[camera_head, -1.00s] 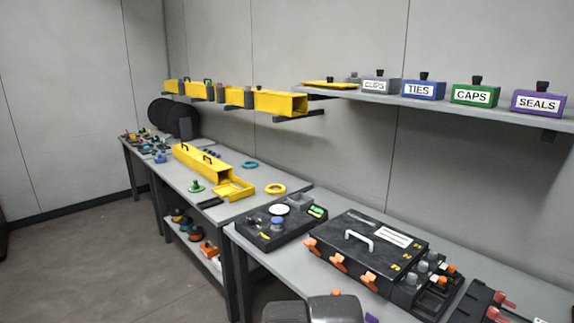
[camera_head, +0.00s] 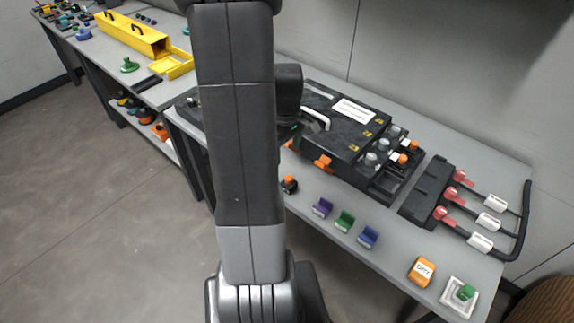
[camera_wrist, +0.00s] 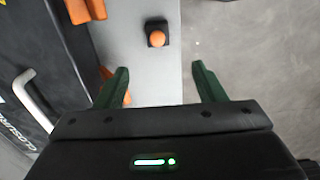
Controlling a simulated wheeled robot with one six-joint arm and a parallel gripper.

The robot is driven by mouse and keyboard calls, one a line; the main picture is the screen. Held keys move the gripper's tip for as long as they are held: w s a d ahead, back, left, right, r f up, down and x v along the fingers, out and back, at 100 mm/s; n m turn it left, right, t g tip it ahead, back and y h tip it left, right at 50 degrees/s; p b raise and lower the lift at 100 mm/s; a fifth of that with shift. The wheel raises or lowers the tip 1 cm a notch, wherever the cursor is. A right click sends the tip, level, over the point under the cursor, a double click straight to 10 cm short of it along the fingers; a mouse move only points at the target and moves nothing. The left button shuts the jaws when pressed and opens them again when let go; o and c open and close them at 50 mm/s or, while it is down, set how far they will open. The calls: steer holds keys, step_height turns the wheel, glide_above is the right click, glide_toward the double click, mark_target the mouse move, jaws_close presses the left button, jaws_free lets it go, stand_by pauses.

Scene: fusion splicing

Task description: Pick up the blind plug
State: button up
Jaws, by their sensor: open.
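A small black plug with an orange knob, which looks like the blind plug (camera_head: 289,184), stands near the front edge of the bench, just right of my arm in the head view. In the wrist view the same plug (camera_wrist: 157,38) sits on the grey bench top, ahead of and roughly centred between my fingers. My gripper (camera_wrist: 160,68) is open, with two green fingers spread apart and nothing between them. The plug is beyond the fingertips in the picture. In the head view my arm hides most of the gripper.
A black closure case (camera_head: 341,119) with a white handle and orange latches lies beside the plug. Purple (camera_head: 322,208), green (camera_head: 345,221) and blue (camera_head: 368,237) blocks stand along the front edge. Further right are an orange block (camera_head: 421,272) and a white tray (camera_head: 446,296).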

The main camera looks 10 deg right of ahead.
mark_target(289, 177)
steer(key=f, duration=0.8)
steer(key=shift+w+d+f, duration=0.1)
steer(key=shift+w+f, duration=0.2)
steer(key=shift+f, duration=0.1)
steer(key=shift+s+d+f+p, duration=0.15)
steer(key=shift+f+p, duration=0.1)
steer(key=shift+f, duration=0.65)
steer(key=shift+s+f+p, duration=0.1)
steer(key=shift+f+p, duration=0.15)
steer(key=shift+f, duration=0.6)
steer(key=shift+s+d+f+p, duration=0.15)
steer(key=shift+f+p, duration=0.1)
steer(key=shift+f, duration=0.65)
steer(key=shift+a, duration=0.1)
steer(key=shift+c, duration=0.4)
steer(key=c, duration=1)
